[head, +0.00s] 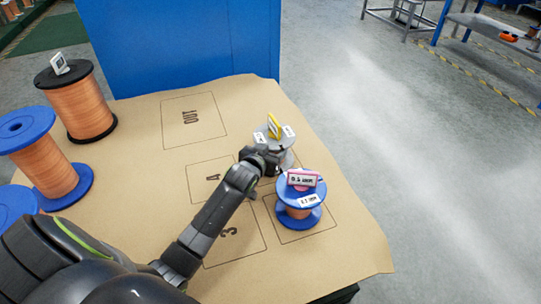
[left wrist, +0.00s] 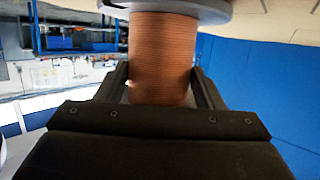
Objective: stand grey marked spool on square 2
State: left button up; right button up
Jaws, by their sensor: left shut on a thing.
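The grey spool (head: 287,157) has white labels and a yellow tag (head: 274,126) on its top flange. It looks upright at the right side of the mat, right of square 4 (head: 213,178). My left gripper (head: 262,158) is shut on its copper winding, which fills the space between the fingers in the left wrist view (left wrist: 160,55). A grey flange (left wrist: 185,10) shows there at the top edge. The number 2 is not visible; the spool and my arm cover that area. I cannot tell whether the spool touches the mat. My right gripper is out of view.
A blue spool (head: 301,190) with a pink tag stands close in front of the grey spool. Square 3 (head: 230,233) and square OUT (head: 190,118) are bare. A black spool (head: 82,100) and blue spools (head: 25,128) stand at the left. The brown mat (head: 345,235) ends at the right.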

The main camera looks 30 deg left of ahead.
pick_arm(q)
jog(key=shift+f, duration=0.35)
jog(key=shift+r, duration=0.1)
jog(key=o, duration=1)
jog(key=shift+f, duration=0.2)
jog(key=o, duration=0.4)
jog(key=shift+r, duration=0.1)
